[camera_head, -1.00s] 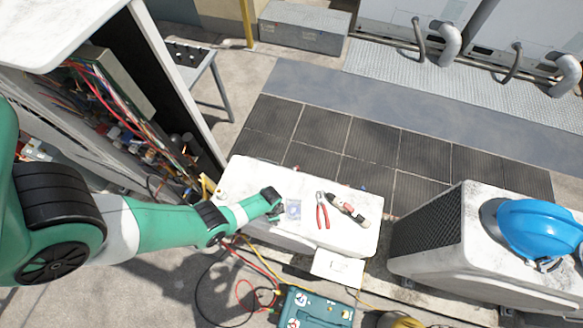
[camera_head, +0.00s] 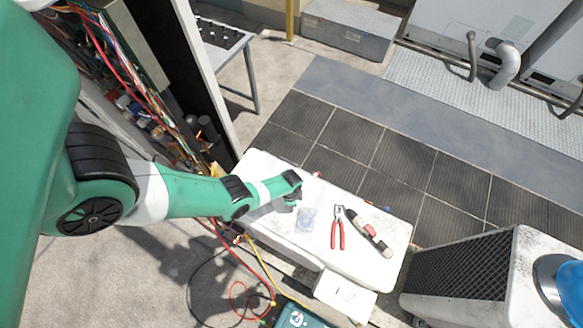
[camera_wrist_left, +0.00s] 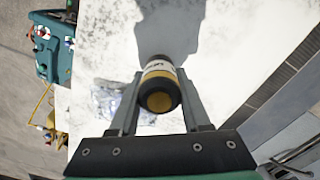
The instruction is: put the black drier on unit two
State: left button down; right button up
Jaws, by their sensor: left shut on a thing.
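A dark cylinder with a yellow end and a white label, which looks like the black drier (camera_wrist_left: 158,90), sits between the fingers of my left gripper (camera_wrist_left: 160,100) in the left wrist view. The gripper is shut on it. In the head view my left gripper (camera_head: 292,200) is over the left part of a white condenser top (camera_head: 290,240), and the drier is hardly visible there. In the wrist view a shadow lies on the white surface beyond the drier. I cannot tell which unit is unit two. My right gripper is not in view.
On the white top lie a clear bag (camera_head: 307,219), red-handled pliers (camera_head: 338,230) and a black-and-red tool (camera_head: 370,235). An open wired cabinet (camera_head: 140,90) stands left. Another condenser (camera_head: 465,270) with a blue helmet (camera_head: 572,285) stands right. A teal case (camera_head: 300,318) is in front.

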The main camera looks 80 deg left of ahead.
pick_arm(q)
jog(key=shift+s+d+f, duration=0.15)
jog(key=shift+d+f, duration=0.05)
jog(key=shift+f, duration=0.45)
jog(key=shift+r, duration=0.15)
jog(key=shift+a, duration=0.1)
jog(key=shift+f, duration=0.25)
jog(key=shift+c, duration=1.8)
grip_release()
jog(key=shift+r, duration=0.15)
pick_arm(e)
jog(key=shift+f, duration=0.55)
pick_arm(q)
jog(key=shift+r, duration=0.1)
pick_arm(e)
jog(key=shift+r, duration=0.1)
pick_arm(q)
notch_tip(320, 180, up, 12)
jog(key=p, duration=1.2)
jog(key=shift+r, duration=0.15)
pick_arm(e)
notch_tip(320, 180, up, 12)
